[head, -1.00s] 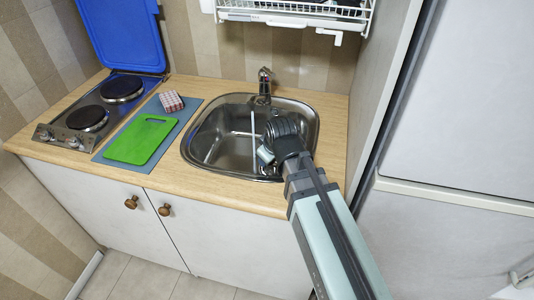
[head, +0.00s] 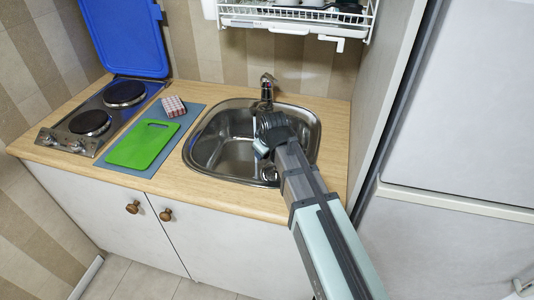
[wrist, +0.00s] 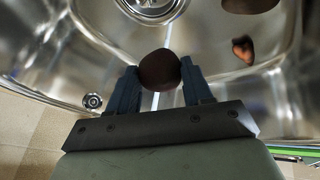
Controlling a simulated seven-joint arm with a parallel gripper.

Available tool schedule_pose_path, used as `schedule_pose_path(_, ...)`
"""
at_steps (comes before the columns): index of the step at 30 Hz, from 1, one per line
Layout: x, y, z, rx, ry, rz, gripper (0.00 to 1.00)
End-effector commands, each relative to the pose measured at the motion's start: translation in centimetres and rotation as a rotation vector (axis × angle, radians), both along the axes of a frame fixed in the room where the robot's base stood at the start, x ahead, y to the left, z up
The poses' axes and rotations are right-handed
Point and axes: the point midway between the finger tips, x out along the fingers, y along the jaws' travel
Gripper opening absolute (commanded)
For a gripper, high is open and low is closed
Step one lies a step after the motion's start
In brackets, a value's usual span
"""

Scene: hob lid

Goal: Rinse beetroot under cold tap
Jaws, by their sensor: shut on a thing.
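In the wrist view a dark brown-red round beetroot (wrist: 159,70) sits between the two fingers of my gripper (wrist: 160,78), which is shut on it. The beetroot is held over the steel sink (wrist: 60,60), with the drain (wrist: 150,8) beyond it. In the head view my gripper (head: 268,132) is over the right half of the sink (head: 205,150), just in front of and below the tap (head: 266,88). My arm hides the beetroot there. I cannot make out running water at the tap.
A brown-orange patch (wrist: 243,48) shows on the steel; I cannot tell whether it is a reflection. A green board (head: 142,145), a red-and-white block (head: 173,106) and the hob (head: 90,122) with a blue lid (head: 125,35) are left. A dish rack (head: 295,20) hangs above.

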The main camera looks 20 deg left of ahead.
Motion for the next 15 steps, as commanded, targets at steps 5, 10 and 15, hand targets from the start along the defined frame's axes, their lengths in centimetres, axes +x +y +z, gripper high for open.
schedule_pose_path(5, 1.4, 0.8, -0.3, 0.0, 0.0, 0.0, 0.18)
schedule_pose_path(10, 2.6, 1.5, -0.6, 0.0, 0.0, 0.0, 0.18)
schedule_pose_path(15, 3.8, 2.1, -0.8, 0.0, 0.0, 0.0, 0.18)
